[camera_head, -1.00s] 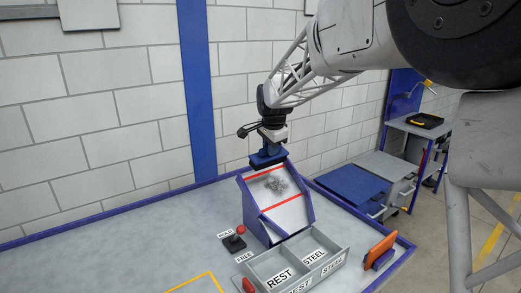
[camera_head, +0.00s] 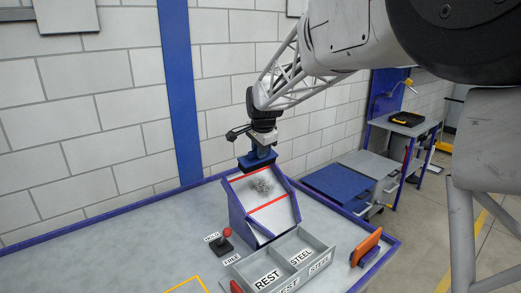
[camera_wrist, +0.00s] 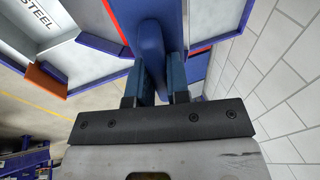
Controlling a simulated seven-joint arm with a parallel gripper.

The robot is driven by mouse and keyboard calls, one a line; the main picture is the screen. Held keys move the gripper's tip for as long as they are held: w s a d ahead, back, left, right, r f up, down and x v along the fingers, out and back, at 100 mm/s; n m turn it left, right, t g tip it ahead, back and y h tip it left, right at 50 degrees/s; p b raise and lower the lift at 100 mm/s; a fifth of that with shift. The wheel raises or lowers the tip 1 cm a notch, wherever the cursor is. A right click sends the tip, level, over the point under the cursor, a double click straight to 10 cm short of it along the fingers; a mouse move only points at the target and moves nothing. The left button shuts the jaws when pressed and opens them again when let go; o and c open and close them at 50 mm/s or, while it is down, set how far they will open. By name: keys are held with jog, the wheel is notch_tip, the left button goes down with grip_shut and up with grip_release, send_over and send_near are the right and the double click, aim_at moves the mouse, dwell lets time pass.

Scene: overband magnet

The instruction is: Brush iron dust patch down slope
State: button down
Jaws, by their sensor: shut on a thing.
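A white sloped plate (camera_head: 275,216) with blue sides stands on the bench, two red lines across it. A grey iron dust patch (camera_head: 262,187) lies on the plate between the red lines. My gripper (camera_head: 263,143) is above the slope's upper end, shut on a blue brush (camera_head: 257,159). The brush is at the top edge, just above the upper red line, apart from the dust in the picture. In the wrist view the brush's blue handle (camera_wrist: 149,42) stands between my fingers (camera_wrist: 155,85). The bristles are hidden, so I cannot tell whether they touch the plate.
A grey tray (camera_head: 326,246) with compartments labelled REST and STEEL sits at the slope's foot. A red-knobbed lever (camera_head: 227,235) marked HOLD and FREE stands left. An orange block (camera_head: 366,245) stands right of the tray. The left bench top (camera_head: 110,245) is mostly clear.

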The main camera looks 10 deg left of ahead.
jog(key=shift+w+a+f, duration=0.4)
jog(key=shift+f, duration=0.45)
jog(key=shift+w+a+f, duration=0.35)
jog(key=shift+f, duration=0.45)
jog(key=shift+w+a+f, duration=0.4)
jog(key=shift+f, duration=0.45)
jog(key=shift+w+a+f, duration=0.15)
jog(key=shift+f, duration=0.2)
jog(key=shift+s+d+f, duration=1.1)
jog(key=shift+s+d, duration=0.1)
jog(key=shift+f, duration=0.1)
jog(key=shift+s+d+f, duration=1.1)
jog(key=shift+s+d, duration=0.05)
jog(key=shift+s, duration=0.1)
jog(key=shift+s+d+f, duration=1.15)
jog(key=shift+d+f, duration=0.05)
